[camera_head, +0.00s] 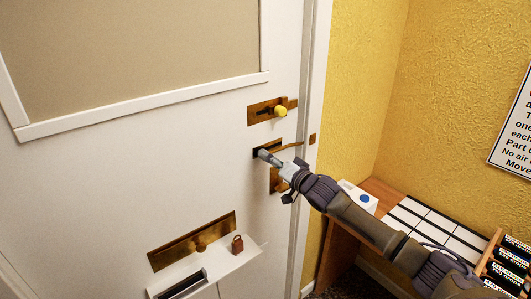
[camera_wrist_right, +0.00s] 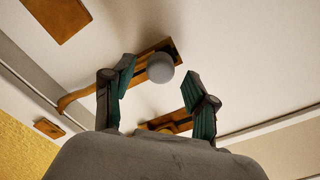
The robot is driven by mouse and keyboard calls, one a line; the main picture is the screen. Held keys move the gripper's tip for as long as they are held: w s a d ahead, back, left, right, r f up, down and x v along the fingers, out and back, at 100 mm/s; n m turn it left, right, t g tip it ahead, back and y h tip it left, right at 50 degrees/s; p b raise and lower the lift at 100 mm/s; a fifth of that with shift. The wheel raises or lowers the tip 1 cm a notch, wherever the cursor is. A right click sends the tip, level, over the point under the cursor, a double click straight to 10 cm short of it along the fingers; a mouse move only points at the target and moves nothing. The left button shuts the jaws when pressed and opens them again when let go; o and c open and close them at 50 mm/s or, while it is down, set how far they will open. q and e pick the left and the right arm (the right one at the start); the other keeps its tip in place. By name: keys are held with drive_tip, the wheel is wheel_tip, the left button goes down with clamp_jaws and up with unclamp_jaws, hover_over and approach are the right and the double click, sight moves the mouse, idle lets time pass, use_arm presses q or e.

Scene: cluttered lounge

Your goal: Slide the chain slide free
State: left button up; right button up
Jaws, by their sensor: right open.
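The chain slide is a brass slotted plate on the white door, with a grey round knob (camera_wrist_right: 160,68) in the wrist view. A brown chain (camera_head: 290,146) runs from it towards the door frame; it also shows in the wrist view (camera_wrist_right: 80,96). A small brass anchor plate (camera_head: 312,139) sits on the frame. My right gripper (camera_head: 268,157) is at the slide and covers much of it in the head view. In the wrist view its open fingers (camera_wrist_right: 160,82) stand either side of the knob, with gaps visible. My left gripper is not in view.
A brass bolt with a yellow knob (camera_head: 280,112) sits above the slide. Another brass plate (camera_wrist_right: 168,122) is partly hidden below it. A wooden table (camera_head: 335,228) stands right, under my arm.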

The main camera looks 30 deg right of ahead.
drive_tip(key=shift+w+a, duration=0.15)
drive_tip(key=shift+w, duration=1.35)
clamp_jaws()
